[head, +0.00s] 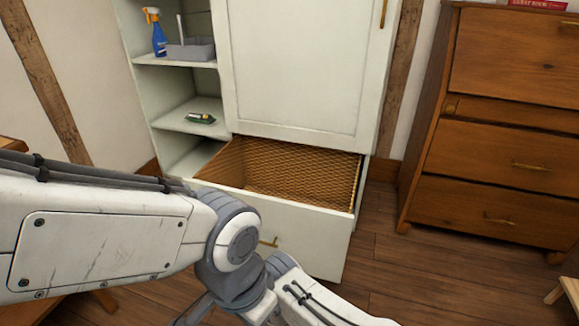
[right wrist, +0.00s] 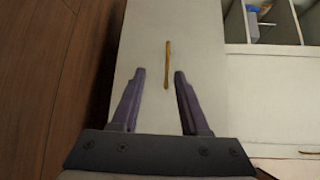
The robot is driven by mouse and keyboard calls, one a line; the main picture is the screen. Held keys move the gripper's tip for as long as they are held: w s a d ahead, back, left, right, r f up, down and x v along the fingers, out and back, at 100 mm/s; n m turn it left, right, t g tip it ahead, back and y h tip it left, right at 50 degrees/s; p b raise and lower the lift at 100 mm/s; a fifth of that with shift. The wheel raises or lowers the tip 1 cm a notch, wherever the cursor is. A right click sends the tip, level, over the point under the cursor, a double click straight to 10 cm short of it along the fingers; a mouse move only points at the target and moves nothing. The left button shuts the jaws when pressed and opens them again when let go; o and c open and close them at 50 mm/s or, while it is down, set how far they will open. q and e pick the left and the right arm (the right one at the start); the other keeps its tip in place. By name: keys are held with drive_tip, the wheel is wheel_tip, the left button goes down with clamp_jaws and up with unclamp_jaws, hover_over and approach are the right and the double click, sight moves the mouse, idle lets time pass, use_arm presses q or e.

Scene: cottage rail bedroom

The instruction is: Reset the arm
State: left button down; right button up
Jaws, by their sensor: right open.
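My right gripper (right wrist: 159,75) is open and empty in the right wrist view. Its fingers point at a pale drawer front with a slim brass handle (right wrist: 168,65). The handle appears between and just beyond the fingertips, with no visible contact. In the head view the white cabinet's lower drawer (head: 300,235) stands pulled out. Its inside has a tan patterned lining and the part I see is empty. One white arm of mine crosses the lower left, hiding the drawer's left front. No gripper shows clearly in the head view. My left gripper is not in view.
The cabinet's open shelves hold a blue spray bottle (head: 155,32), a grey caddy (head: 191,49) and a small green item (head: 201,118). A brown chest of drawers (head: 500,130) stands at right. A wooden furniture edge (head: 12,144) is at left. Floor between cabinet and chest is clear.

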drive_tip(key=w+d+r+n+g+h, duration=0.2)
drive_tip(key=w+d+r+n+h, duration=0.1)
drive_tip(key=w+r, duration=0.5)
drive_tip(key=w+d+r+n+g+h, duration=0.2)
drive_tip(key=d+r+n+g, duration=0.1)
drive_tip(key=d+r, duration=0.4)
drive_tip(key=s+d+r+n+g+h, duration=0.1)
drive_tip(key=s+d+r+n+g, duration=0.3)
drive_tip(key=s+d+r, duration=0.5)
drive_tip(key=s+d+r+n+g+h, duration=0.1)
drive_tip(key=s+d+r+n+g, duration=0.35)
drive_tip(key=s, duration=0.65)
drive_tip(key=s+a+r+n, duration=0.3)
drive_tip(key=s+a, duration=0.3)
drive_tip(key=s, duration=0.1)
drive_tip(key=s+a+r+n, duration=0.3)
drive_tip(key=s+a+n, duration=0.1)
drive_tip(key=s+a, duration=0.2)
use_arm(q)
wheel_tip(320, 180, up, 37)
drive_tip(key=p, duration=3.7)
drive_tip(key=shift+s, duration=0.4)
use_arm(e)
wheel_tip(320, 180, up, 37)
drive_tip(key=g, duration=0.1)
drive_tip(key=shift+s+y, duration=0.25)
drive_tip(key=shift+y, duration=0.05)
